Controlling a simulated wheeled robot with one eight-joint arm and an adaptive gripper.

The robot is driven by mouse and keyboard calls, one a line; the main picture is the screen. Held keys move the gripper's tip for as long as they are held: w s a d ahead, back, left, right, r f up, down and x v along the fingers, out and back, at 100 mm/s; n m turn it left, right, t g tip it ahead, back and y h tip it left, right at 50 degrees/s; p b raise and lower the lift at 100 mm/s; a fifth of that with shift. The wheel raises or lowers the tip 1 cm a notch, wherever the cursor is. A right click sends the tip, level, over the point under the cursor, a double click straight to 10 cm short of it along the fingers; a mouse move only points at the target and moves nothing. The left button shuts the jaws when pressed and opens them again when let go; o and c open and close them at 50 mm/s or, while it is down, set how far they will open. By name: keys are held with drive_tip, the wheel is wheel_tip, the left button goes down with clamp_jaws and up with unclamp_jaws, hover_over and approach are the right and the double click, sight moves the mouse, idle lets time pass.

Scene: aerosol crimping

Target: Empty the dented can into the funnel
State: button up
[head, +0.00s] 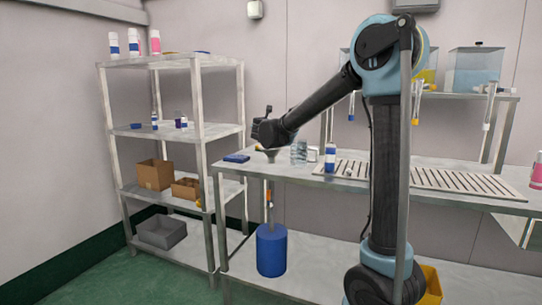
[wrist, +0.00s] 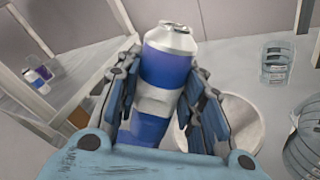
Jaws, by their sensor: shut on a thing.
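My gripper (wrist: 165,95) is shut on a blue and white can (wrist: 166,62) with a bare metal top. The can's top end points away from me in the wrist view; I cannot make out a dent. In the head view my gripper (head: 266,132) is above the left end of the bench, and the can is not clear there. The funnel (head: 270,153) sits just below my gripper. It shows in the wrist view as a pale round bowl (wrist: 245,128), right of the can and partly hidden by my fingers.
A blue drum (head: 271,250) stands under the funnel on the lower shelf. Clear stacked cups (head: 299,153) and a blue-white can (head: 330,158) stand right of the funnel. A blue flat item (head: 236,158) lies to its left. A shelf rack (head: 203,140) with boxes stands farther left.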

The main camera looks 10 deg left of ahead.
drive_tip(key=n, duration=0.1)
drive_tip(key=d+n, duration=0.1)
drive_tip(key=shift+w+r+n, duration=0.2)
drive_tip(key=shift+n, duration=0.2)
drive_tip(key=n, duration=0.1)
drive_tip(key=d+n+t, duration=0.1)
drive_tip(key=n, duration=0.1)
drive_tip(key=shift+w+d+h, duration=0.2)
drive_tip(key=shift+d+h, duration=0.05)
drive_tip(key=shift+h, duration=0.05)
drive_tip(key=shift+r, duration=2.5)
drive_tip(key=shift+s, duration=0.1)
